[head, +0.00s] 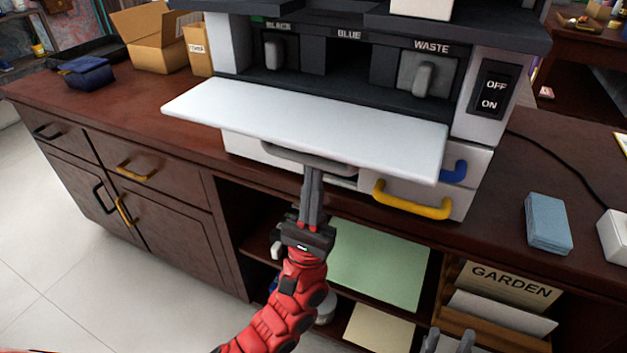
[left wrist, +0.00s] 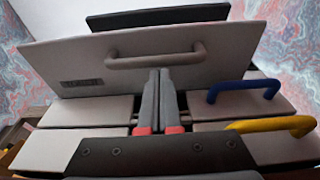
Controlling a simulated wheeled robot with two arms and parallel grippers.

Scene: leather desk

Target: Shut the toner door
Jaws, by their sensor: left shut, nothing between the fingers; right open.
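The toner door (head: 300,122) is a white panel folded down and standing open at the front of the printer (head: 473,140). Its outer face, with a grey bar handle (left wrist: 170,48), fills the upper part of the left wrist view. My left gripper (head: 313,172) is shut and empty, below the door's front edge. In the left wrist view its fingertips (left wrist: 159,74) are just under the handle; I cannot tell whether they touch the door. My right gripper (head: 450,338) is open at the bottom edge of the head view, only its fingertips showing, well away from the door.
Behind the door are bays marked BLACK (head: 278,52), BLUE (head: 347,56), which looks empty, and WASTE (head: 428,75). Yellow (head: 412,202) and blue (head: 455,172) handles stick out below the door. A blue pad (head: 548,222) lies right, cardboard boxes (head: 158,38) left.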

